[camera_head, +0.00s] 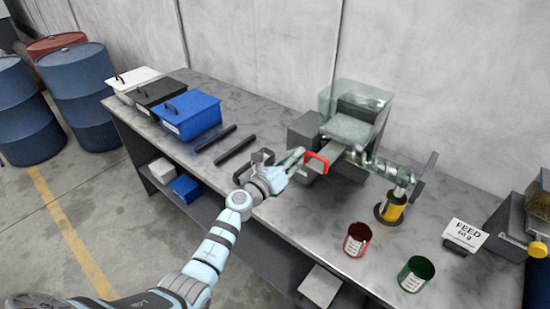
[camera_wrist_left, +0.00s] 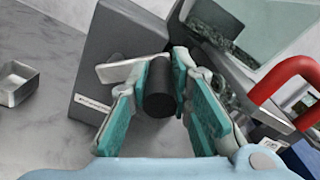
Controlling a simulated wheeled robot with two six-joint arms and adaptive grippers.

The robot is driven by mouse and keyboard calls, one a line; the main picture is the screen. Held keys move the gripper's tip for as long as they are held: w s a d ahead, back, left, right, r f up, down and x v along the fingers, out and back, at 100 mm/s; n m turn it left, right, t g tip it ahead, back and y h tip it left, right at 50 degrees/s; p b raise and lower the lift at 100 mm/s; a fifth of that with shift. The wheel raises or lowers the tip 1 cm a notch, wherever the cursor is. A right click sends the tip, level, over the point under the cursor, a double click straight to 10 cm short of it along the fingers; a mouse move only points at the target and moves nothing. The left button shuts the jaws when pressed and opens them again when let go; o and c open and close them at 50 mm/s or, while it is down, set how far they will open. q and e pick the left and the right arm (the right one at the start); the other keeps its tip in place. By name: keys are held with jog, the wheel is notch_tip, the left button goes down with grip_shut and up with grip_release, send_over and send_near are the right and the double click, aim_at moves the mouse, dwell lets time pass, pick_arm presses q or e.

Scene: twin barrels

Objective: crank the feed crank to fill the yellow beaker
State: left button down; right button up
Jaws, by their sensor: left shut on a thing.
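The yellow beaker (camera_head: 393,209) stands on a round dark base under the outlet of the clear feed tube (camera_head: 385,168). The feed machine has a clear hopper (camera_head: 355,108) and a grey housing (camera_head: 303,130). My left gripper (camera_head: 289,162) is at the front left of the machine. In the left wrist view my left gripper (camera_wrist_left: 160,82) is shut on the black cylindrical crank handle (camera_wrist_left: 159,98), with a teal pad on each side. The crank handle is hidden behind the fingers in the head view. My right gripper is not in view.
A red handle (camera_head: 317,160) is close to my left gripper. A red beaker (camera_head: 357,241), a green beaker (camera_head: 415,273) and a "FEED 60 g" sign (camera_head: 465,235) stand to the right. Two dark bars (camera_head: 236,149) and lidded boxes (camera_head: 187,115) are at the left.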

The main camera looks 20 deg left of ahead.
pick_arm(q)
jog(key=c, duration=1.4)
grip_release()
jog(key=shift+c, duration=0.2)
jog(key=v, duration=1.2)
jog(key=shift+w, duration=0.1)
